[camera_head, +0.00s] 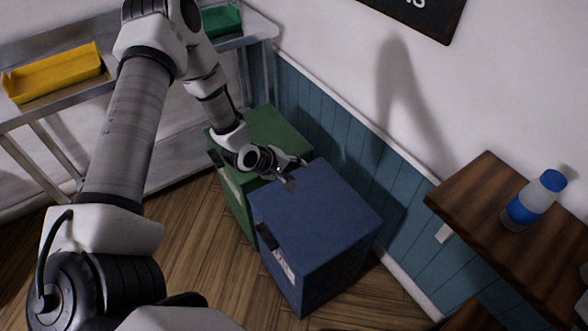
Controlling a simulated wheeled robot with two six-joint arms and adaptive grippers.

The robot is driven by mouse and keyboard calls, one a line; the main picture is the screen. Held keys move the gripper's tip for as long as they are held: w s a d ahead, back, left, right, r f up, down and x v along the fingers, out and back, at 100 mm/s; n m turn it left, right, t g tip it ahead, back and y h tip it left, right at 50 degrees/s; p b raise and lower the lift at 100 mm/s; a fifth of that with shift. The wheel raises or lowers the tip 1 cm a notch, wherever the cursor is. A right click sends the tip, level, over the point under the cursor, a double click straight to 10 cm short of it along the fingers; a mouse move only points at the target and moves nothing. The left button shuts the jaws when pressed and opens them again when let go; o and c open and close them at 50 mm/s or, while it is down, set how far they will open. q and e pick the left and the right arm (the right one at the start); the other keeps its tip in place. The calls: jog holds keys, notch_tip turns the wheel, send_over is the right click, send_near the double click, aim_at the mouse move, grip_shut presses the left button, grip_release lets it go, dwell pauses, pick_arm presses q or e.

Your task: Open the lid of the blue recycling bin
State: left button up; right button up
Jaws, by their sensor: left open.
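The blue recycling bin (325,225) stands on the wooden floor near the wall, its flat lid shut. A dark handle or recess and a white label show on its left-front face. My left gripper (294,174) is open over the far left edge of the blue lid, near the gap to the green bin. I cannot tell whether it touches the lid. My right gripper is not in view.
A green bin (265,128) stands close behind the blue one. A metal shelf (180,75) holds a yellow tray (52,75) and a green tray (222,20). A dark wooden table (470,190) with a blue-capped bottle (533,203) is at right. The floor at front left of the bins is clear.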

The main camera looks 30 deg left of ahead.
pick_arm(q)
jog(key=v, duration=0.7)
jog(key=shift+s, duration=0.2)
